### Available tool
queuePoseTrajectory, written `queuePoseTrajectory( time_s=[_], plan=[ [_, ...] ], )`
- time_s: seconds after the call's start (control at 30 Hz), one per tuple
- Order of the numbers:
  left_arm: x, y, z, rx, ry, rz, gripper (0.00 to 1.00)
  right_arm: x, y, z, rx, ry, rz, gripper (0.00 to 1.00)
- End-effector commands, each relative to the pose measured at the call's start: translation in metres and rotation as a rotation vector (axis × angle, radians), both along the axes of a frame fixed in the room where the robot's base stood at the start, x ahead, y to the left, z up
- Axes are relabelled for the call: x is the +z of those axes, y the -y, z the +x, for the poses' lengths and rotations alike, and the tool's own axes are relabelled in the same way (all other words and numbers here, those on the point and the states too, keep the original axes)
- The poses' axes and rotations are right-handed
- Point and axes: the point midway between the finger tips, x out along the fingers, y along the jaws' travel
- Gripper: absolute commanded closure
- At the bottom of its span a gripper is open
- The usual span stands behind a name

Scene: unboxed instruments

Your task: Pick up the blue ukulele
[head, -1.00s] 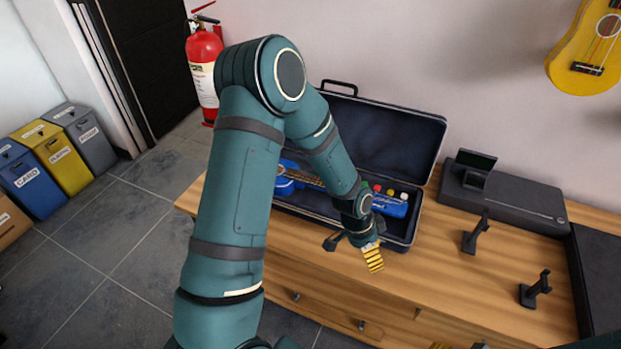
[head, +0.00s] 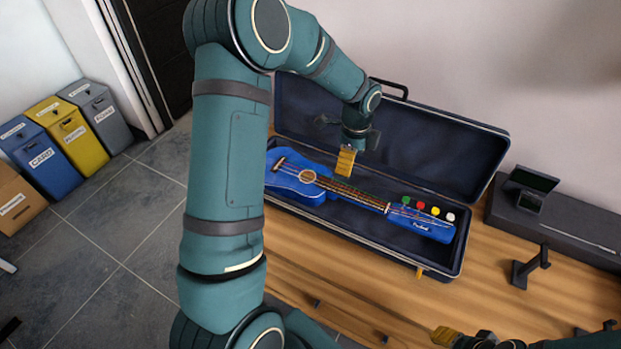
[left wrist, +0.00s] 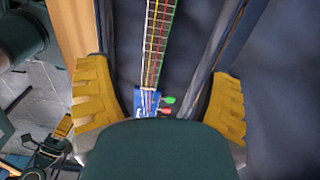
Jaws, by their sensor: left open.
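The blue ukulele (head: 290,180) lies strings up in an open dark case (head: 464,262). Its body is at the left, partly hidden by my left arm, and its headstock points right. My left gripper (head: 346,161) is open and empty, above the ukulele where the neck meets the body. In the left wrist view the neck (left wrist: 157,45) of the ukulele runs between the spread yellow fingers of the left gripper (left wrist: 158,100), with the headstock below. My right gripper (head: 445,336) shows only partly at the bottom, in front of the case; its opening is unclear.
The raised case lid (head: 400,138) stands behind the ukulele. The case lies on a wooden cabinet top (head: 500,285). A black device (head: 560,235) and a small dark stand (head: 530,266) are to its right. Bins (head: 42,158) stand on the floor at left.

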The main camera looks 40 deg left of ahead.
Motion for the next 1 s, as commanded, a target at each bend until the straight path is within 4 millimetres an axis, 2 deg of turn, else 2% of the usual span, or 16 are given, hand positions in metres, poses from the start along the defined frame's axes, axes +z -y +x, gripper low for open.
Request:
queuePoseTrajectory(
  time_s=[0.33, 0.73, 1.0],
  plan=[
    [-0.064, 0.000, -0.001, 0.001, -0.004, -0.001, 0.20, -0.011, 0.000, -0.003, 0.005, -0.008, 0.002, 0.53],
    [-0.093, 0.000, -0.002, 0.002, -0.003, -0.001, 0.20, -0.015, -0.001, -0.005, 0.008, -0.011, 0.002, 0.53],
    [-0.130, 0.001, -0.004, 0.001, -0.004, -0.001, 0.20, -0.023, -0.001, -0.007, 0.013, -0.016, 0.004, 0.53]
  ],
)
